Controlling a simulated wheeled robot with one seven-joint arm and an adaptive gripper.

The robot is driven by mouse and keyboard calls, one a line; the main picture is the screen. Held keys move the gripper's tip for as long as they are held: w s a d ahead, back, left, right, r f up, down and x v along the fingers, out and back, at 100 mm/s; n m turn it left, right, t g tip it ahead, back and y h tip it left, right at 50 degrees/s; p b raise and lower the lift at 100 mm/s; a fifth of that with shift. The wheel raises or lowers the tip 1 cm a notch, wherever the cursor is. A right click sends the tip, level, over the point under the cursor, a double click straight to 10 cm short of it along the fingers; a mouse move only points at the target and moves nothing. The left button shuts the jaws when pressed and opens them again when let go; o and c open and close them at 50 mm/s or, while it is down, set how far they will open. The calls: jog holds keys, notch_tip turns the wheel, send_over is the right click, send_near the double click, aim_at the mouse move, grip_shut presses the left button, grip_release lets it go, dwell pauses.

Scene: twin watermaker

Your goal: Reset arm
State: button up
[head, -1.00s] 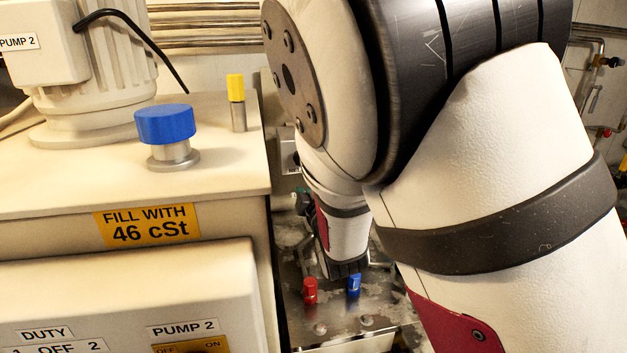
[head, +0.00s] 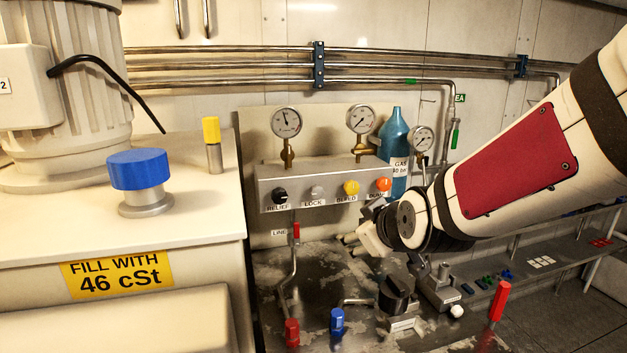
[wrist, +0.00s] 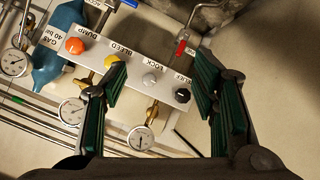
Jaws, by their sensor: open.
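My arm reaches in from the right in the head view. My gripper (head: 372,232) is at its left end, in front of the valve block and above the worn metal plate, with its fingers small and partly hidden there. In the wrist view my gripper (wrist: 162,95) has its two green-padded fingers spread wide with nothing between them. Beyond the fingers is the valve block (head: 325,178) with black RELIEF, grey LOCK, yellow BLEED (wrist: 112,62) and orange DUMP (wrist: 75,46) knobs. The gripper appears apart from the block.
Pressure gauges (head: 286,122) stand on the block beside a blue gas bottle (head: 392,140). Red (head: 292,332) and blue (head: 337,321) capped parts and a red-handled lever (head: 500,300) rise below. A cream tank with a blue cap (head: 138,169) fills the left.

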jog(key=s+d+m+g+h, duration=0.1)
jog(key=s+d+m+g, duration=0.2)
jog(key=s, duration=1.1)
jog(key=s+d+m+g+h, duration=0.1)
jog(key=s+d+m+g, duration=0.2)
jog(key=s, duration=1.1)
jog(key=d+m, duration=0.2)
jog(key=d, duration=0.2)
jog(key=shift+s+r, duration=0.15)
jog(key=shift+r, duration=0.15)
dwell(0.3)
